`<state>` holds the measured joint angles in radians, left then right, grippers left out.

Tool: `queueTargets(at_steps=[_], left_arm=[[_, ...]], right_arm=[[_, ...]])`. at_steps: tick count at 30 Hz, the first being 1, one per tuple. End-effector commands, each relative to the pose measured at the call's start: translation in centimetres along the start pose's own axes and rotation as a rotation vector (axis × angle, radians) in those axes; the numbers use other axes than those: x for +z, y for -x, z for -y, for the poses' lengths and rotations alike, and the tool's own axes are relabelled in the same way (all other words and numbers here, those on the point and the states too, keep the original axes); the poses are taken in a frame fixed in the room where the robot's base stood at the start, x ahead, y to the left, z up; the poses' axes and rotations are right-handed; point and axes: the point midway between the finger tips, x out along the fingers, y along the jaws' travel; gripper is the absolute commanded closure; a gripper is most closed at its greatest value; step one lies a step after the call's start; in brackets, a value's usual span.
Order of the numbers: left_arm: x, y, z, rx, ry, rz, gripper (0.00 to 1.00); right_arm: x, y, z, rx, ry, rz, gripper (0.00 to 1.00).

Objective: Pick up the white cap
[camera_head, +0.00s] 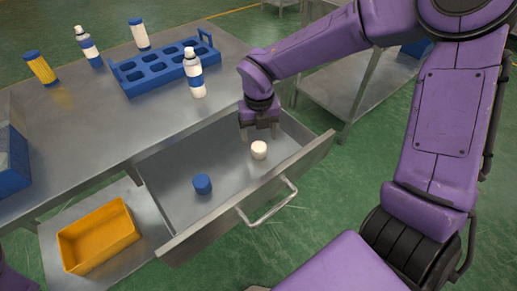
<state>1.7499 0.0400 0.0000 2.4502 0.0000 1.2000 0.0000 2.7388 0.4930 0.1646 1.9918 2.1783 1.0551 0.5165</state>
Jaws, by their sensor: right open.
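The white cap (259,150) stands in the open metal drawer (165,165), toward its right side. A blue cap (202,184) is in the same drawer, to the left and nearer the front. My right gripper (260,134) hangs over the drawer with its fingers pointing down. It is open and empty, just behind and above the white cap. I cannot tell whether a finger touches the cap. My left gripper is not in view.
On the metal table stand a blue rack (165,70) and several bottles, one white and blue bottle (194,75) close to my right arm. The drawer front has a handle (270,205). A yellow bin (98,236) is on the lower shelf. A blue box (12,165) is at the left edge.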

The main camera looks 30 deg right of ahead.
Motion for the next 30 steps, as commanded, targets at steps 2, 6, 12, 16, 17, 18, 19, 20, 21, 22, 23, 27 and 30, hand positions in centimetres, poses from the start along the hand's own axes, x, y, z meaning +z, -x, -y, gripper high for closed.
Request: queueTargets(at_steps=[2, 6, 12, 16, 17, 18, 19, 20, 21, 22, 23, 27, 30], left_arm=[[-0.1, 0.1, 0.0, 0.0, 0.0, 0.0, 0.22], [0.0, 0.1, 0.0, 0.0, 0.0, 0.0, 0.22], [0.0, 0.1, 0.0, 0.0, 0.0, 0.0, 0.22], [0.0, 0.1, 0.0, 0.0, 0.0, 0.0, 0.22], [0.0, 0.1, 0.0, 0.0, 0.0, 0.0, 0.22], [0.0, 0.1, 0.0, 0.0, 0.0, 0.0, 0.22], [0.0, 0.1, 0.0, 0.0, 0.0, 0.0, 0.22], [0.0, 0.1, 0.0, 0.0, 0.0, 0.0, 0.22], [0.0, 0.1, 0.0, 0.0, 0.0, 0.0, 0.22], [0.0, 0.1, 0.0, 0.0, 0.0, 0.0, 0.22], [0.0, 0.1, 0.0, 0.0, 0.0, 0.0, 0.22], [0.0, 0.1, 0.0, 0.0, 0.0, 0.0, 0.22], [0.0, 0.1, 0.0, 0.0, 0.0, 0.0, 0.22]], right_arm=[[-0.2, -1.3, 0.0, -0.005, 0.002, -0.005, 0.25], [-0.3, -4.0, 0.0, -0.004, 0.002, -0.004, 0.25], [-0.2, -5.0, -0.1, -0.001, 0.003, -0.001, 0.25], [-0.2, -4.9, -0.1, -0.001, 0.002, -0.001, 0.31], [-0.2, -4.9, -0.1, -0.001, 0.002, -0.001, 0.41], [-0.2, -4.9, -0.1, -0.001, 0.002, -0.001, 0.54], [-0.2, -4.9, -0.1, -0.001, 0.002, -0.001, 0.64], [-0.2, -4.9, -0.1, -0.001, 0.003, -0.001, 0.74], [-0.2, -4.9, -0.1, -0.001, 0.002, -0.001, 0.81], [-0.2, -4.9, -0.1, -0.001, 0.002, -0.001, 0.81], [-0.2, -4.9, -0.1, -0.001, 0.002, -0.001, 0.81], [-0.2, -4.9, -0.1, -0.001, 0.002, -0.001, 0.82], [-0.2, -4.9, -0.1, -0.001, 0.002, -0.001, 0.82]])
